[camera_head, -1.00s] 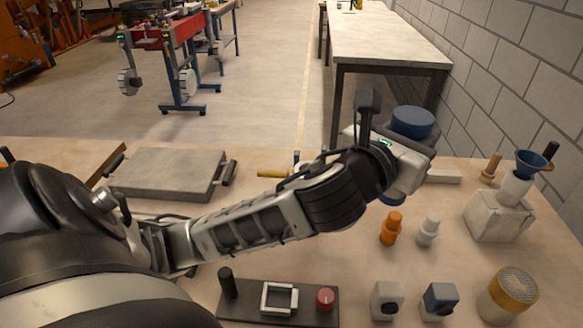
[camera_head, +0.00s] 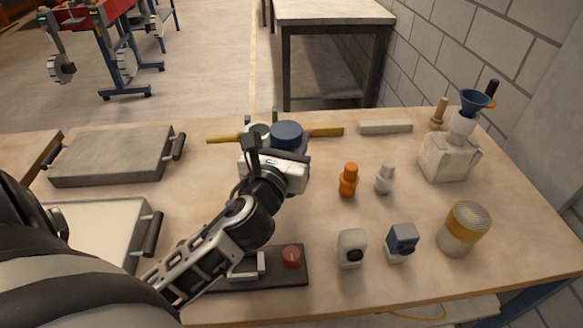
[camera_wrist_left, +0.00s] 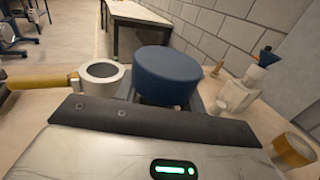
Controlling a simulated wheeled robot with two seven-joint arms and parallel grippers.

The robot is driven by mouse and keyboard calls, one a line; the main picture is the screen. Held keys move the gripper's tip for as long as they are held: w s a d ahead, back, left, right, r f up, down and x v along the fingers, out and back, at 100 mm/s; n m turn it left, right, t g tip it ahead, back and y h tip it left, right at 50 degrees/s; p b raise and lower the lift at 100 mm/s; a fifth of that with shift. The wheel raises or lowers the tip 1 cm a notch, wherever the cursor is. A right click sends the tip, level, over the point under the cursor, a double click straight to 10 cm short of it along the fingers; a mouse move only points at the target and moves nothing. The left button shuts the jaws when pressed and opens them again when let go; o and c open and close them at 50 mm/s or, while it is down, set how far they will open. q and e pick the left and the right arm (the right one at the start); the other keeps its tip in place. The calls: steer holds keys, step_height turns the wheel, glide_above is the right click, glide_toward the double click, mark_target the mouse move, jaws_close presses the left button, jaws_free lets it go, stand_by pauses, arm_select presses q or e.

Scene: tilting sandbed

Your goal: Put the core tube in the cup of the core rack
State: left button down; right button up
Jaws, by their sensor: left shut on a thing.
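My left gripper (camera_head: 280,155) is shut on a thick blue cylinder (camera_head: 286,135), which I take to be the core tube. In the left wrist view the blue cylinder (camera_wrist_left: 165,75) stands up just beyond the gripper's edge, its lower part hidden. A pale round cup with a dark opening (camera_head: 258,130), likely the cup of the core rack, is close on the cylinder's left. This cup also shows in the left wrist view (camera_wrist_left: 102,72). The rest of the rack is hidden behind the gripper. My right gripper is not in view.
Orange (camera_head: 348,180) and white (camera_head: 384,178) bottles stand to the right. A block with a blue funnel (camera_head: 448,158) is farther right. A grey slab (camera_head: 115,156) lies at left.

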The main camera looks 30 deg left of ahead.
arm_select(q)
step_height(320, 180, down, 7)
steer(key=shift+f+b, duration=0.1)
steer(key=shift+b, duration=1.05)
steer(key=x, duration=0.2)
steer(key=f+x, duration=0.1)
steer(key=x, duration=0.1)
steer(key=shift+d, duration=0.1)
steer(key=c, duration=0.8)
jaws_free()
steer(key=shift+c, duration=0.2)
